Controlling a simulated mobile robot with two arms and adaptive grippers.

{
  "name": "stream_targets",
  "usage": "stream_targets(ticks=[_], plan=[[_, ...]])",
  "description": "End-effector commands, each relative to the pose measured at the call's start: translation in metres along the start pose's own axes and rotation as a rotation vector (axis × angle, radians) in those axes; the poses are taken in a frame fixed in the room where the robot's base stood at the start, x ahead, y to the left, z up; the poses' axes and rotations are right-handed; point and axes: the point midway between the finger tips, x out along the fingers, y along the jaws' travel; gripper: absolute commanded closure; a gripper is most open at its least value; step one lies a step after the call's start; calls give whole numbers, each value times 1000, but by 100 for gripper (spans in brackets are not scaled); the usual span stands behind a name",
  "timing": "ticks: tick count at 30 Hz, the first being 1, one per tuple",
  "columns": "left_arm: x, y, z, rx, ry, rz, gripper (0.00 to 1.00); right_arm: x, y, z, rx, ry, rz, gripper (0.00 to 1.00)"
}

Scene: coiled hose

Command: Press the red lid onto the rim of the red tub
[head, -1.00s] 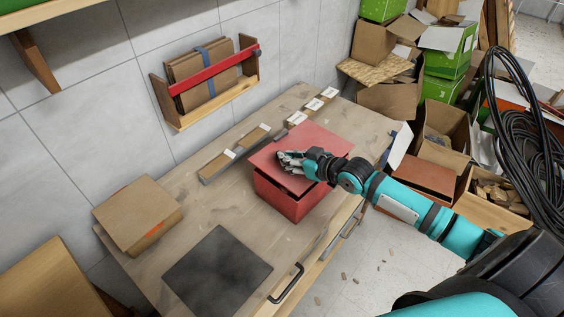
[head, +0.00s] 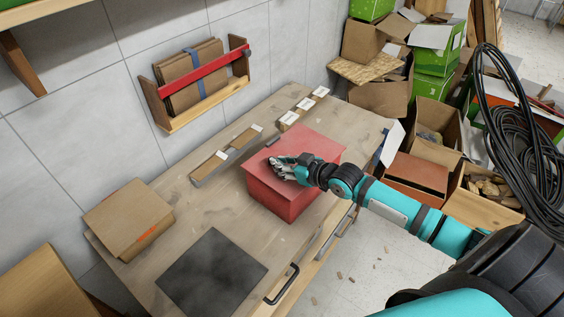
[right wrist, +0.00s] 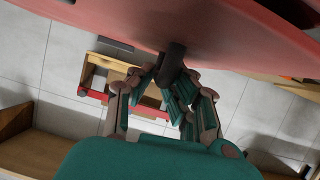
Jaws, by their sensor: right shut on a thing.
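The red lid (head: 318,148) lies over the top of the red tub (head: 290,205) on the workbench. In the head view its edges run close along the tub's rim; whether it is fully seated I cannot tell. My right gripper (head: 277,168) is on top of the lid, shut on its handle. The right wrist view shows the dark handle (right wrist: 172,63) between the fingers and the lid's red surface (right wrist: 210,25) across the top of the picture. The far side of the rim is hidden. My left gripper is not in view.
The wooden workbench (head: 180,205) also bears a dark mat (head: 212,275), a cardboard box (head: 128,215) and shallow label trays (head: 225,158). A wall rack (head: 200,85) holds cardboard. Open boxes and a coiled black hose (head: 515,140) stand at the right.

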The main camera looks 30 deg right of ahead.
Motion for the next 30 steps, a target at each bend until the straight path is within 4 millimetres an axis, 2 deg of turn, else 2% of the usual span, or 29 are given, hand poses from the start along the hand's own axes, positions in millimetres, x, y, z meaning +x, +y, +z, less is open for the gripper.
stream_targets(ticks=[30], plan=[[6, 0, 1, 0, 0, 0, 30, 4, 0, 7, 0, 2, 0, 100]])
